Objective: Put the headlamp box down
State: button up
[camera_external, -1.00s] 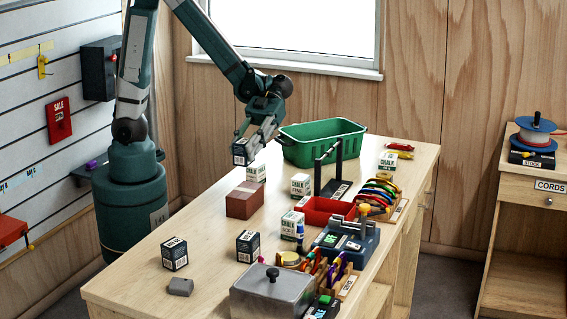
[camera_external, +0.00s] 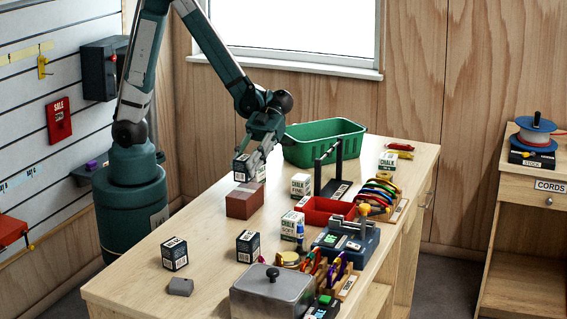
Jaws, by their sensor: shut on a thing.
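My gripper (camera_external: 252,160) is shut on a small dark blue and white box (camera_external: 241,167), the headlamp box. It holds the box upright just above the top of a red-brown block (camera_external: 243,204). I cannot tell whether the box's underside touches the block. A white chalk box behind is partly hidden by the gripper. Two similar dark boxes stand on the table, one at the front left (camera_external: 174,254) and one nearer the middle (camera_external: 248,246).
A green bin (camera_external: 325,145) stands at the back. A small grey block (camera_external: 180,287) lies at the front left. The table's left front is mostly clear.

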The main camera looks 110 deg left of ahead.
aim_at(241, 179)
jog(key=shift+f, duration=1.6)
jog(key=shift+f+b, duration=0.15)
jog(key=shift+b, duration=0.25)
jog(key=o, duration=0.9)
jog(key=shift+r, duration=0.2)
jog(key=shift+p+v, duration=0.55)
jog(key=shift+v, duration=3.2)
